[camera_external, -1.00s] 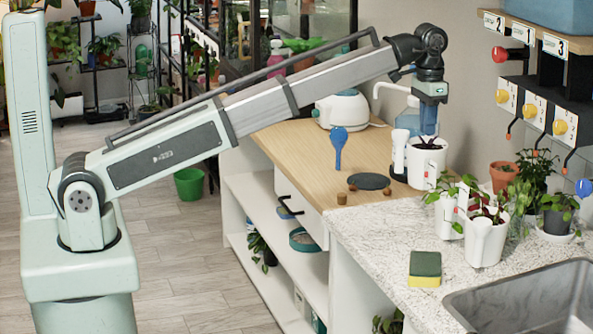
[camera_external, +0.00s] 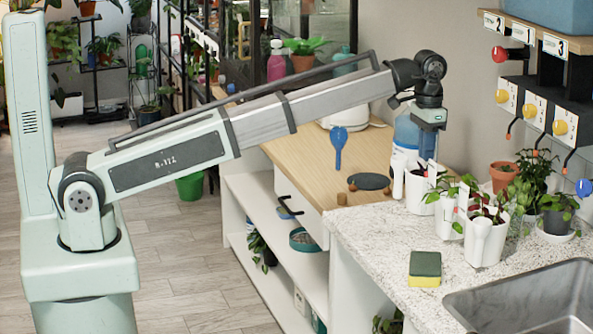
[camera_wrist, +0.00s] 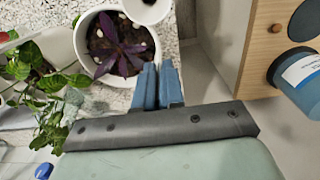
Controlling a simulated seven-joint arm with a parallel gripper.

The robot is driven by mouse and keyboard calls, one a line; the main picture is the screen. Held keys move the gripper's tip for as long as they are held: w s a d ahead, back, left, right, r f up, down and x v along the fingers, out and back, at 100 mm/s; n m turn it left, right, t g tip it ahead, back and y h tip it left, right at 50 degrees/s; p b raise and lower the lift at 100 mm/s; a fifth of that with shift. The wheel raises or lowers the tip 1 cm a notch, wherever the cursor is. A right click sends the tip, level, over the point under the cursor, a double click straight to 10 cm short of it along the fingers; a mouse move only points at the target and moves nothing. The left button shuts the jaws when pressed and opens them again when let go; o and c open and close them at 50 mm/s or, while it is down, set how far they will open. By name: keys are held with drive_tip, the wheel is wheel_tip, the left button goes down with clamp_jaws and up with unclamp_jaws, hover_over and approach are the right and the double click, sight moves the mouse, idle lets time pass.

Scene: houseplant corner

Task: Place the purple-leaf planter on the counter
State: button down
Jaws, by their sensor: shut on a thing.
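The purple-leaf planter is a white pot with a white tube on its side. In the wrist view the pot (camera_wrist: 84,58) shows dark purple leaves from above, with the speckled counter (camera_wrist: 62,38) around it. My gripper (camera_wrist: 158,68) is shut on the pot's rim on the near right side. In the external view the planter (camera_external: 416,197) is upright at the back of the speckled counter (camera_external: 375,228), under my gripper (camera_external: 428,160). Whether its base touches the counter cannot be told.
Two white planters with green and dark leaves (camera_external: 486,242) stand close to the right. A sponge (camera_external: 425,268) and a sink (camera_external: 530,295) are nearer. A blue bottle (camera_external: 406,130) and a dark round mat (camera_external: 368,181) are on the lower wooden top.

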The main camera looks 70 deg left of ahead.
drive_tip(key=c, duration=1.2)
unclamp_jaws()
drive_tip(key=shift+c, duration=0.2)
wheel_tip(320, 180, up, 11)
drive_tip(key=shift+f, duration=0.15)
drive_tip(key=shift+r, duration=0.8)
drive_tip(key=shift+o, duration=0.4)
